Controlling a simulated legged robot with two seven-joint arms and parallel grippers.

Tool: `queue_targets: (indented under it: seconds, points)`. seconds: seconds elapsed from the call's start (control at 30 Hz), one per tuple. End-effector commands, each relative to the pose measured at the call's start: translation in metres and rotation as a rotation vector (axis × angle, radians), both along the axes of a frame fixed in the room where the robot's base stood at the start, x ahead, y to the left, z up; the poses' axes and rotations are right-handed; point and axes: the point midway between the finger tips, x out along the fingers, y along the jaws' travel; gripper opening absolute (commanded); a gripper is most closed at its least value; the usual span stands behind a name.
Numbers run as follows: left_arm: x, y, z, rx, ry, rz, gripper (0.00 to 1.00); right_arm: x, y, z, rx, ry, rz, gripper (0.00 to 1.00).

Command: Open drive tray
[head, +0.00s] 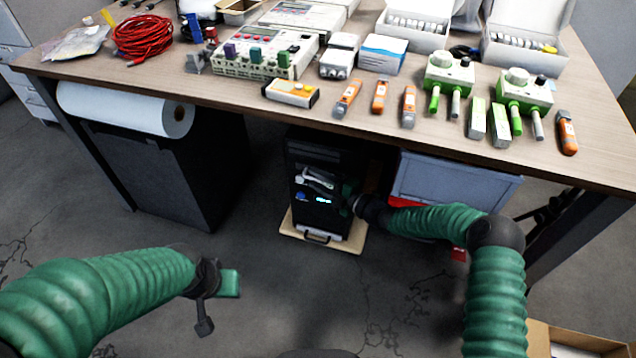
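A black computer tower (309,163) stands upright under the table, its front facing me. A small blue-white light shows on its front. No drive tray sticks out that I can make out; the upper front is dark. My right gripper (322,183) is at the tower's front, around mid-height, and covers part of the panel. I cannot tell whether it touches the panel or whether its fingers are open. My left gripper (217,304) hangs low over the floor, left of and nearer than the tower. Its two fingers are spread and nothing is between them.
The tower is on a light wooden board (350,243). A dark bin (160,170) and a white paper roll (125,108) are to its left, a grey-blue box (455,180) to its right. The tabletop (215,92) above holds instruments. Floor in front is clear.

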Motion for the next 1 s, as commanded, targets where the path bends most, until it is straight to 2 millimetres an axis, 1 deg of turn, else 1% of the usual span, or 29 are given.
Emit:
queue_targets:
  seconds: [0.13,0.17,0.3,0.4,1.0]
  points:
    - [0.0001,-0.0002,0.0008,0.000,0.000,-0.001,0.36,0.0000,-0.0003,0.0004,-0.001,0.001,-0.001,0.33]
    - [0.0001,-0.0002,0.0008,0.000,0.000,-0.001,0.36,0.0000,-0.0003,0.0004,-0.001,0.001,-0.001,0.30]
    - [0.0001,-0.0002,0.0008,0.000,0.000,-0.001,0.36,-0.0001,-0.0002,0.0003,-0.001,0.000,0.000,0.12]
    - [0.0001,-0.0002,0.0008,0.000,0.000,-0.001,0.36,-0.0003,-0.0002,0.0001,-0.001,0.000,0.000,0.00]
    - [0.0001,-0.0002,0.0004,0.000,0.000,-0.001,0.36,-0.0012,0.0006,-0.0019,-0.001,0.004,0.002,0.00]
